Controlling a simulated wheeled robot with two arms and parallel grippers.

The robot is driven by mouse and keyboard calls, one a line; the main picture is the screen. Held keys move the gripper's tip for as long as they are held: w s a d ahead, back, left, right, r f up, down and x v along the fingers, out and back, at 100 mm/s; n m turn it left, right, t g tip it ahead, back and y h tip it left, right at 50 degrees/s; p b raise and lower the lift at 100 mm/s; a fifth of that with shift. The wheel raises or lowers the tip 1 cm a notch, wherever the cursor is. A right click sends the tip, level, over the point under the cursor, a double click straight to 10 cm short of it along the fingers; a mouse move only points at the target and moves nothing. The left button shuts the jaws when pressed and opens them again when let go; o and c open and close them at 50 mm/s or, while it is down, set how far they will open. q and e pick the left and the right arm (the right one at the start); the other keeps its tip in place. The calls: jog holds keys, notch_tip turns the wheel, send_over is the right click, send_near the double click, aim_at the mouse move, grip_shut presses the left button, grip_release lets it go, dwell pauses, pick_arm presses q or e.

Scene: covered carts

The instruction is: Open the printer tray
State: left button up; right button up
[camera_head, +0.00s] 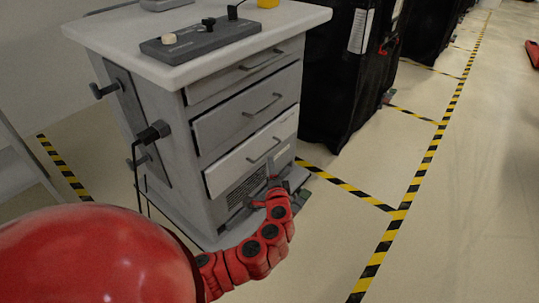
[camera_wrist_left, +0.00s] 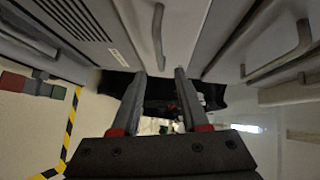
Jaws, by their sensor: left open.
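A grey cart (camera_head: 205,140) with a white top has a stack of drawers with dark bar handles. The lowest drawer (camera_head: 235,165) has a light front and a handle (camera_head: 264,151); a vented panel lies below it. No separate printer tray can be made out. My left gripper (camera_head: 273,184) is low in front of the cart, just below that handle. In the left wrist view, the left gripper (camera_wrist_left: 161,73) is open and empty. One handle (camera_wrist_left: 158,35) shows beyond and between its fingertips, apart from them; another handle (camera_wrist_left: 285,50) is at right. My right gripper is not in view.
A flat grey device (camera_head: 200,37) lies on the cart top. A dark plug with a cable (camera_head: 153,132) and a knob (camera_head: 104,90) stick out from the cart's left side. A black covered cart (camera_head: 340,85) stands at right. Striped floor tape (camera_head: 400,212) marks open floor.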

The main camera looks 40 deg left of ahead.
aim_at(269, 151)
pick_arm(q)
jog(key=b+x, duration=0.2)
jog(key=x, duration=0.7)
jog(key=shift+w, duration=0.15)
jog(key=shift+f, duration=0.1)
grip_shut()
jog(key=shift+a, duration=0.1)
dwell(0.9)
